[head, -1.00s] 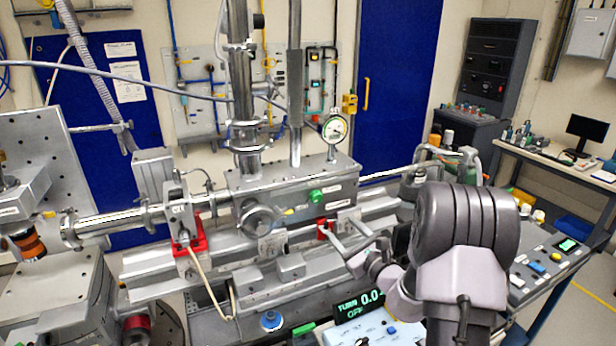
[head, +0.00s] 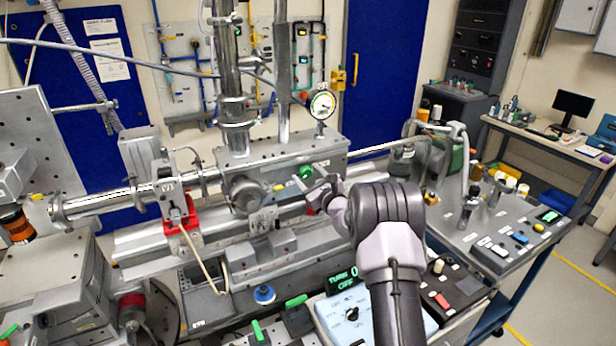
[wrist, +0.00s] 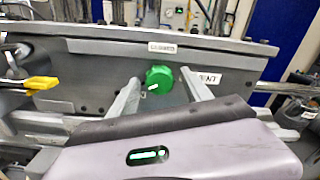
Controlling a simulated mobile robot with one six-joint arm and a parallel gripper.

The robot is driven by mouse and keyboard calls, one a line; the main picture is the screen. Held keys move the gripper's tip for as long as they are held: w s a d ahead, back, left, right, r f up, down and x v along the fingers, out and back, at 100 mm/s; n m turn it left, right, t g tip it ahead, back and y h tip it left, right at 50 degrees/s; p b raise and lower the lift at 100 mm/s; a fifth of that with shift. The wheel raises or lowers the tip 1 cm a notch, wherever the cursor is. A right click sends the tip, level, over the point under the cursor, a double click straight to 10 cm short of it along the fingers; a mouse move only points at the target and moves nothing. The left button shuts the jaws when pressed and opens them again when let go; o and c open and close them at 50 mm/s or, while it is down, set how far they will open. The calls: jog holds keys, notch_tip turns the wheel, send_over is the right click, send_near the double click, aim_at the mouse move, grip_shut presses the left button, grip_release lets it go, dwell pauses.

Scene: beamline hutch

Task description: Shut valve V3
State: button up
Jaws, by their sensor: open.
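A round green knob (head: 305,171) sits on the front of the grey metal box (head: 270,172) on the beamline; it also shows in the wrist view (wrist: 160,78). A white pointer mark on it slants down and left. I cannot read a V3 label clearly; a tag beside the knob is partly hidden. My gripper (head: 308,178) is open at the box front. In the wrist view its fingers (wrist: 161,84) stand left and right of the knob, with gaps on both sides. I cannot tell how deep the fingertips reach.
A yellow handle (wrist: 28,84) sticks out left of the knob in the wrist view. A dial gauge (head: 322,104) stands above the box. A control panel reading TURN, OFF (head: 343,280) is below my arm.

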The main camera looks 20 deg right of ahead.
jog(key=shift+c, duration=0.4)
grip_shut()
jog(key=shift+m, duration=0.3)
jog(key=m+p, duration=0.2)
jog(key=m, duration=0.3)
jog(key=m+p, duration=0.2)
jog(key=m, duration=0.4)
jog(key=shift+m+p, duration=0.3)
jog(key=shift+p, duration=0.05)
jog(key=m+p, duration=0.2)
jog(key=m, duration=0.4)
jog(key=shift+a, duration=0.1)
jog(key=m+p, duration=0.1)
jog(key=m, duration=0.4)
jog(key=shift+p, duration=0.4)
jog(key=shift+m, duration=0.5)
